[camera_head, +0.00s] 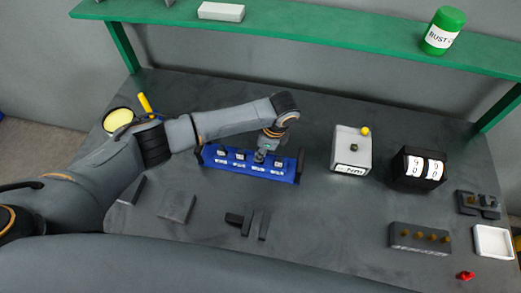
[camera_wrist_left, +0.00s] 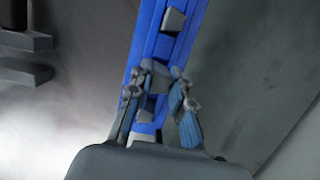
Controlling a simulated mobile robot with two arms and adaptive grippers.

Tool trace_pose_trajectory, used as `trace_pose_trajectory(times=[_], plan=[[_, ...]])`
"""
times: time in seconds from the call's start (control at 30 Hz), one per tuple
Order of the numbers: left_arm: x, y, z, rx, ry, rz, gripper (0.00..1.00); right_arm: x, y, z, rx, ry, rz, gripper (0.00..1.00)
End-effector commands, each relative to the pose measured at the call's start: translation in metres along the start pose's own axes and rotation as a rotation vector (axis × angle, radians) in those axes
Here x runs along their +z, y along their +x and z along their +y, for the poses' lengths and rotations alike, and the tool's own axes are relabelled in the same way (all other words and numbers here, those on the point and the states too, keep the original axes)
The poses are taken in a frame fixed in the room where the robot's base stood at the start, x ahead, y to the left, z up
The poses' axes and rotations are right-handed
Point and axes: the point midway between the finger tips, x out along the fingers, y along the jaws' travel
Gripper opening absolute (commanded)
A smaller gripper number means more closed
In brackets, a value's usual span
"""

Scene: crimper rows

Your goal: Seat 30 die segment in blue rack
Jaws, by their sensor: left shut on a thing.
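The blue rack (camera_head: 291,174) lies across the middle of the table, with white labels along its front and several small grey pieces in its slots. My left gripper (camera_head: 263,154) is over the right half of the rack, pointing down. In the left wrist view its fingers (camera_wrist_left: 160,88) are shut on a small grey die segment (camera_wrist_left: 157,72), right at the blue rack (camera_wrist_left: 143,55). Whether the segment is fully down in a slot cannot be told. Another grey segment (camera_wrist_left: 174,20) sits further along the rack. The label numbers are too small to read. My right gripper is not in view.
Dark blocks (camera_head: 247,222) lie in front of the rack. A grey plate (camera_head: 177,206) lies to the left. A grey box with a yellow knob (camera_head: 351,150) and a black counter box (camera_head: 417,169) stand to the right. A green shelf (camera_head: 320,37) runs above the back.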

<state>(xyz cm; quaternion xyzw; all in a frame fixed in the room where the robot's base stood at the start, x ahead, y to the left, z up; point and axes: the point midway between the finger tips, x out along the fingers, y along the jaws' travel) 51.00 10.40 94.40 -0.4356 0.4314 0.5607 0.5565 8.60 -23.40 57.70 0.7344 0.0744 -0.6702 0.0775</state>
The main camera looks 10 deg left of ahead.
Motion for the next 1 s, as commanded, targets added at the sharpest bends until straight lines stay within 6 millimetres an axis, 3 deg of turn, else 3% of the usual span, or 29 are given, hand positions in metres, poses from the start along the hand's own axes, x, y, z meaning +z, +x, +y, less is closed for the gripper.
trace_pose_trajectory(times=[1.0], plan=[[-0.006, 0.021, 0.0, 0.0, 0.0, 0.001, 0.0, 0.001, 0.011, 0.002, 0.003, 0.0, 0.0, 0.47]])
